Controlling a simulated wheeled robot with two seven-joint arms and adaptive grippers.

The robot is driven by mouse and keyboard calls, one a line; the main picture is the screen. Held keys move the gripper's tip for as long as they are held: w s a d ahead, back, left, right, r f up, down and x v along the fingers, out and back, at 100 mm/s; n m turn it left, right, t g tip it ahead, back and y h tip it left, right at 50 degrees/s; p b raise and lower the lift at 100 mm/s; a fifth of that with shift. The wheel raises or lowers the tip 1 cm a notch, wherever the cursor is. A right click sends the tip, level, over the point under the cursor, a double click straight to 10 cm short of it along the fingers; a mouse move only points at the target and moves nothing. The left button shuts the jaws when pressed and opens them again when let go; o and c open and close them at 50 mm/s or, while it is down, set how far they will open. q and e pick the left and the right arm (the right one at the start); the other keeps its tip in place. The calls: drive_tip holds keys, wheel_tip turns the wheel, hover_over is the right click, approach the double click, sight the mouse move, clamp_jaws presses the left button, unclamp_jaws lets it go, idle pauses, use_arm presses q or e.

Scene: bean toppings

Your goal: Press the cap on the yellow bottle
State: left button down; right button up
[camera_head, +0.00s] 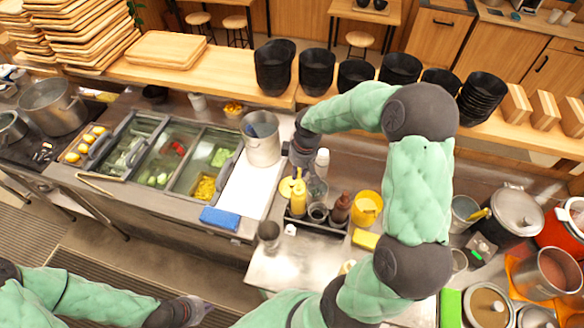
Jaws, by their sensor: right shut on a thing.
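The yellow bottle (298,197) stands upright in a dark caddy (296,222) on the steel counter, near the middle of the head view. Its narrow yellow cap (299,174) is at the top. My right gripper (300,166) reaches down from the arm bent over the counter and is right at the cap, shut on it. The contact is small and partly hidden by the gripper. My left gripper (204,308) is low at the left, over the floor in front of the counter, far from the bottle. Its finger opening is too unclear to judge.
A brown bottle (340,208) and clear cups share the caddy. A white bottle (321,163) stands just behind, a yellow cup (366,208) to the right. A metal pot (261,140) and sunken topping trays (160,160) lie left. Black bowls (315,72) line the back shelf.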

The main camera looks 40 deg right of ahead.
sight(299, 184)
drive_tip(key=shift+d+f, duration=0.15)
drive_tip(key=shift+d, duration=0.15)
drive_tip(key=shift+d+f, duration=0.15)
drive_tip(key=shift+f, duration=0.15)
drive_tip(key=shift+f+b, duration=1)
drive_tip(key=shift+f, duration=0.8)
drive_tip(key=shift+f, duration=0.1)
drive_tip(key=shift+f+b, duration=1.3)
drive_tip(key=shift+f, duration=0.1)
drive_tip(key=shift+f, duration=0.25)
drive_tip(key=shift+f+b, duration=0.3)
drive_tip(key=shift+b, duration=0.2)
drive_tip(key=shift+f, duration=0.2)
